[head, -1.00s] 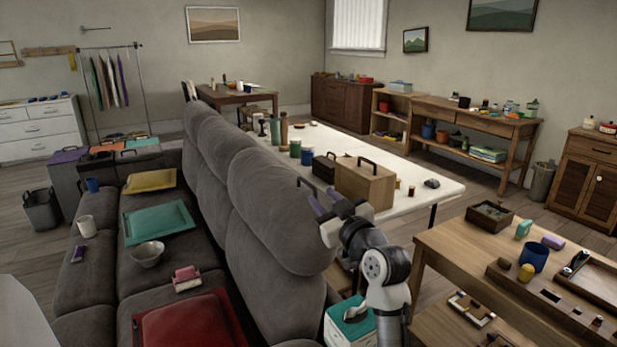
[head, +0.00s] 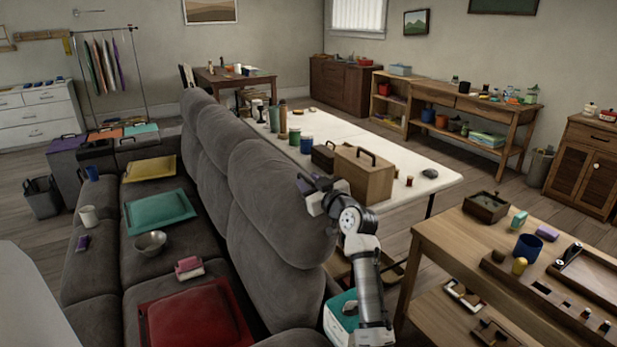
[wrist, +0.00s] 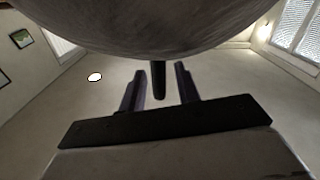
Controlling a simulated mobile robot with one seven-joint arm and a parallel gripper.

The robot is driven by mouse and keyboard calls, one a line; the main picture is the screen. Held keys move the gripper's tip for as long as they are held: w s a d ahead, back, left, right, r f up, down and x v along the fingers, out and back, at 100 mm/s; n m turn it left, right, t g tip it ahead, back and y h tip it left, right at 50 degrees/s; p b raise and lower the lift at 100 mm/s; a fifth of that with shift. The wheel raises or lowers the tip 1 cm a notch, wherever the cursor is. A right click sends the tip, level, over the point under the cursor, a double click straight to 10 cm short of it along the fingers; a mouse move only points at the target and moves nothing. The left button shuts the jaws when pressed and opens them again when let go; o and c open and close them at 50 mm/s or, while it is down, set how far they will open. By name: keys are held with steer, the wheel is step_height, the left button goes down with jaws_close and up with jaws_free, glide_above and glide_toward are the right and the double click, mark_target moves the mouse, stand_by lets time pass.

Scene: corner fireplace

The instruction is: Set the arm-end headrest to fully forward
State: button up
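The arm-end headrest (head: 283,205) is the nearest grey back cushion of the sofa. It stands upright in the head view, and its rounded underside or edge (wrist: 160,30) fills the top of the wrist view. A dark bar (wrist: 158,82), seemingly a handle on the headrest's rear, sticks out from it. My gripper (wrist: 159,70) is open, with one purple-grey finger on each side of the bar and visible gaps to both. In the head view my gripper (head: 311,190) is at the headrest's upper right side; the contact there is too small to tell.
A white table (head: 425,172) with a wooden box (head: 365,180) stands just behind my gripper. A wooden workbench (head: 450,240) is to the right. A teal-topped tissue box (head: 342,312) is beside my arm. A red tray (head: 195,318) lies on the sofa seat.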

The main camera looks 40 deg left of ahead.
steer(key=shift+w+a, duration=0.2)
steer(key=shift+a, duration=0.25)
jaws_close()
